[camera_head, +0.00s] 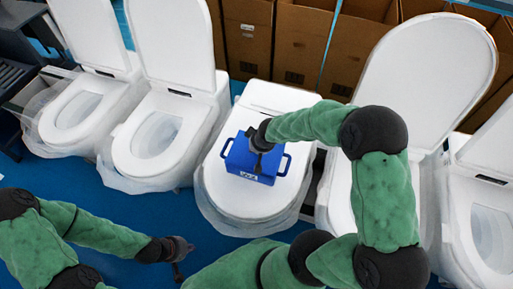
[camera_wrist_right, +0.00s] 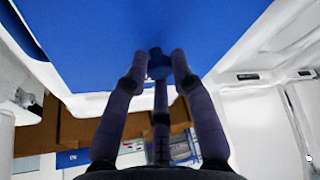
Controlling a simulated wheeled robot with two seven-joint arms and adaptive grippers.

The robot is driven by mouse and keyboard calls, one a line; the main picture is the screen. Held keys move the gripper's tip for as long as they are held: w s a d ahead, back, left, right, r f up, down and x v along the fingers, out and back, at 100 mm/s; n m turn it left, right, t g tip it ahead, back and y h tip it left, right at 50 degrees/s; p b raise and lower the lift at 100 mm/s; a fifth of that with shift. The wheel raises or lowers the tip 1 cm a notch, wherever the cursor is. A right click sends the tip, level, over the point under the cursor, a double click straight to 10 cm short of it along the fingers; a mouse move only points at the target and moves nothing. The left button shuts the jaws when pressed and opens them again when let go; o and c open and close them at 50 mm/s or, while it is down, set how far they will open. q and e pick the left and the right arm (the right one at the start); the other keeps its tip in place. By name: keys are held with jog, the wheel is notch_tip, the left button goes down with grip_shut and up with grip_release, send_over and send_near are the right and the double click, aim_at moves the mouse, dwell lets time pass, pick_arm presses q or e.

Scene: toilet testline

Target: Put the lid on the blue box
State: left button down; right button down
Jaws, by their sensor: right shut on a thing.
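The blue box (camera_head: 265,179) stands on the closed toilet seat in the middle of the head view, with a handle at each side and a pale label on its front. The blue lid (camera_wrist_right: 95,40) fills the top of the right wrist view. My right gripper (camera_head: 258,148) points down over the box and is shut on the lid's small blue knob (camera_wrist_right: 158,66). The lid is at the box top; I cannot tell whether it rests flush. My left gripper (camera_head: 180,257) hangs low at the left, away from the box; its fingers are too small and dark to read.
A white toilet (camera_head: 155,135) with an open seat stands left of the box, and another (camera_head: 340,200) stands to the right. Cardboard boxes (camera_head: 300,45) line the back. Blue floor (camera_head: 100,200) is clear near my left gripper.

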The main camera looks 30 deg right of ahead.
jog(key=shift+f+b, duration=0.45)
jog(key=shift+b, duration=0.35)
dwell(0.7)
dwell(0.3)
jog(key=c, duration=1)
grip_release()
jog(key=shift+o, duration=0.2)
jog(key=shift+r, duration=0.1)
jog(key=shift+r+p, duration=2.1)
jog(key=shift+r, duration=1.35)
jog(key=shift+f, duration=0.1)
